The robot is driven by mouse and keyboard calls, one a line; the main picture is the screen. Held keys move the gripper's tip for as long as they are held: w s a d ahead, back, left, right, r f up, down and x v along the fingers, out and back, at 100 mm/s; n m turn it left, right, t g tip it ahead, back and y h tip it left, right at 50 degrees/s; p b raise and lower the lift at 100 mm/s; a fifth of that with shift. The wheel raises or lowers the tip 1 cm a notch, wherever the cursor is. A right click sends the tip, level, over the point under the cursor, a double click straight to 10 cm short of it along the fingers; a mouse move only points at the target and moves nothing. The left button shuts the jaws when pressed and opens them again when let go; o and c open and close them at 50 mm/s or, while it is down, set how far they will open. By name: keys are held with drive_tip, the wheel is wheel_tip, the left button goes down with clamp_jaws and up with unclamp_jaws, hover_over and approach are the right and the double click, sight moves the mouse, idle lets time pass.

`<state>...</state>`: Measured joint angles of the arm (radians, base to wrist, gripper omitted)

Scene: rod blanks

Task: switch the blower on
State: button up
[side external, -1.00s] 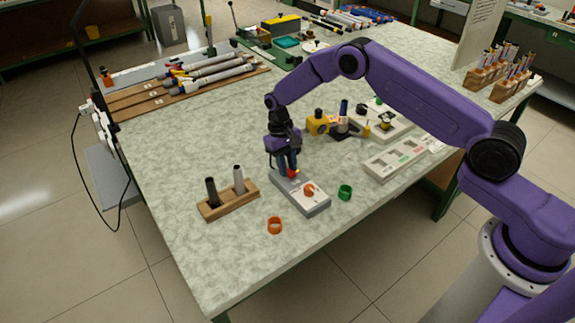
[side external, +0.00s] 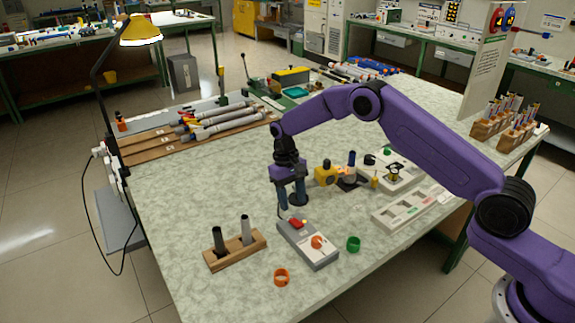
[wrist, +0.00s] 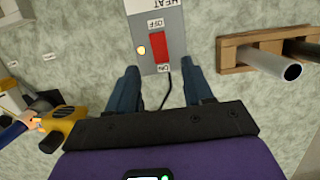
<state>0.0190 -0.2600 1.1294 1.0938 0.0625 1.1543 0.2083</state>
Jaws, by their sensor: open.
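The grey control box (side external: 308,247) lies on the bench with an orange knob (side external: 317,242) and a red switch (side external: 296,222). In the wrist view the red switch (wrist: 157,47) sits between the labels OFF and ON, with a bright yellow lamp (wrist: 141,50) beside it. I cannot tell which way the switch is tilted. My gripper (side external: 291,206) is open and empty, just above and behind the switch end of the box, apart from it. In the wrist view its fingers (wrist: 160,74) straddle the ON end. A yellow tool, perhaps the blower (side external: 325,173), stands behind to the right.
A wooden stand (side external: 235,250) with two upright rods is left of the box. An orange ring (side external: 281,277) and a green ring (side external: 353,244) lie in front and to the right. A pale tray (side external: 402,210) is further right. Bare bench lies left of my gripper.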

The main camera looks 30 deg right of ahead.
drive_tip(key=v, duration=1.1)
drive_tip(key=shift+r, duration=0.1)
drive_tip(key=s+a+r+n+t, duration=0.1)
drive_tip(key=s+a+r+n, duration=0.15)
drive_tip(key=s, duration=0.45)
drive_tip(key=s+a+r+n, duration=0.1)
drive_tip(key=s+r+n, duration=0.1)
drive_tip(key=s+r, duration=0.3)
drive_tip(key=s+a+r+n+t, duration=0.1)
drive_tip(key=s+r+n, duration=0.1)
drive_tip(key=s, duration=0.6)
drive_tip(key=s+d+f+n, duration=0.1)
drive_tip(key=s+d+n, duration=0.2)
drive_tip(key=s, duration=0.9)
drive_tip(key=s+d+f+n+t, duration=0.1)
drive_tip(key=s+d+n, duration=0.2)
drive_tip(key=s+d, duration=0.5)
drive_tip(key=s, duration=0.4)
